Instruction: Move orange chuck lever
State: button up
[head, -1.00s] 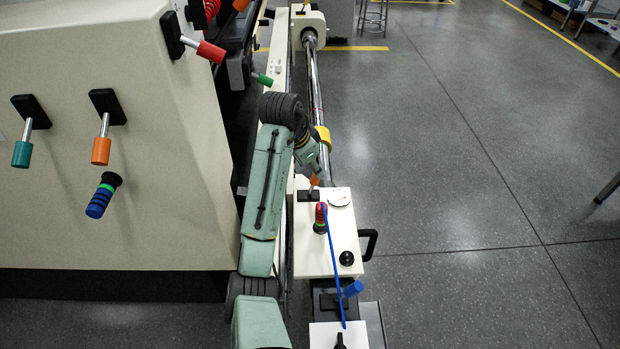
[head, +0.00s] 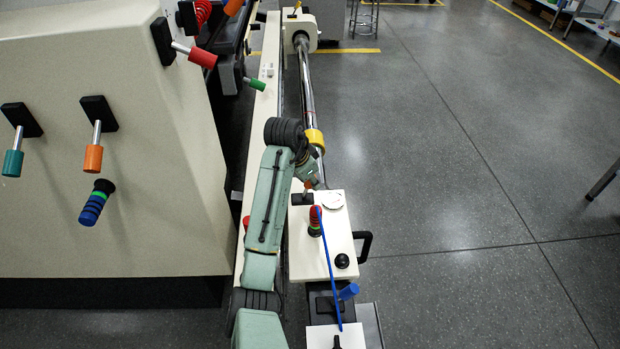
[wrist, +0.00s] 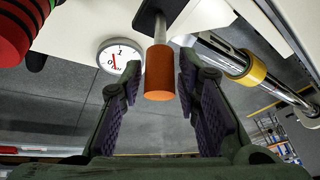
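An orange lever with a cylindrical grip on a metal stem (wrist: 160,72) shows in the middle of the wrist view, under a white housing. In the head view its orange grip (head: 307,186) is small, beside the end of my arm on the white carriage. My gripper (wrist: 158,84) is open. Its two dark padded fingers stand on the left and right of the orange grip, with a visible gap on each side. In the head view my gripper (head: 311,176) is small and its fingers are hard to make out. Another orange lever (head: 93,158) is on the cream panel at left.
A round dial (wrist: 119,56) and red knob rings (wrist: 14,32) are left of the lever. A yellow-collared (wrist: 253,75) metal bar lies right. On the carriage are a striped knob (head: 315,222), blue rod (head: 329,270) and black knob (head: 342,261). Floor at right is open.

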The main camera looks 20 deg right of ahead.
grip_shut()
dwell(0.4)
